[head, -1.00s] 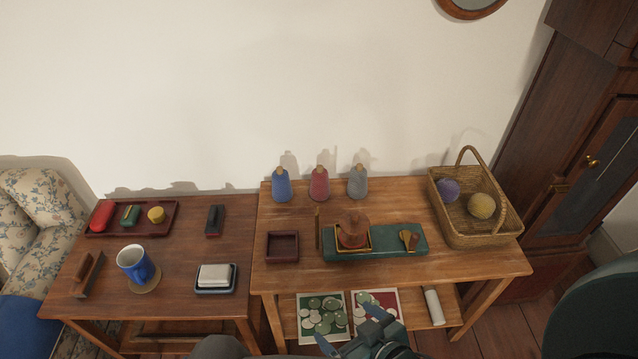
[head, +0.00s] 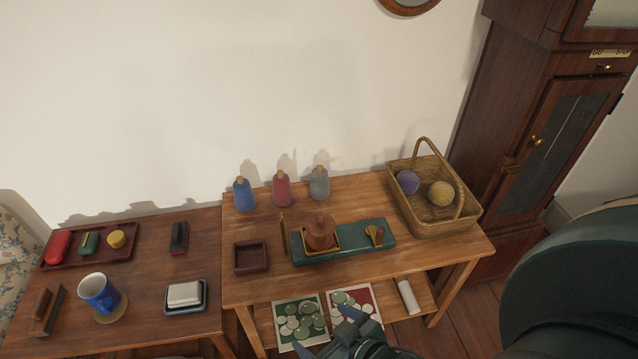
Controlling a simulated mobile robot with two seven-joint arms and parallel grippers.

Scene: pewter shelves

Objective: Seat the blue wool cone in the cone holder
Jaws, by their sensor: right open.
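The blue wool cone (head: 244,196) stands upright with a tan tip at the left end of a row of cones at the back of the right-hand table. No piece is clearly the cone holder; the dark red square open box (head: 251,257), in front of the blue cone, may be it, and looks empty. My right gripper (head: 334,328) is open at the bottom of the head view, in front of the table and over its lower shelf. It is apart from the cones and holds nothing that I can see. My left gripper is not in view.
A red cone (head: 282,190) and a grey cone (head: 319,184) stand beside the blue one. A green board (head: 372,239) carries a brown wooden piece (head: 320,233). A thin upright stick (head: 283,235) is by its left end. A wicker basket (head: 441,222) holds two balls.

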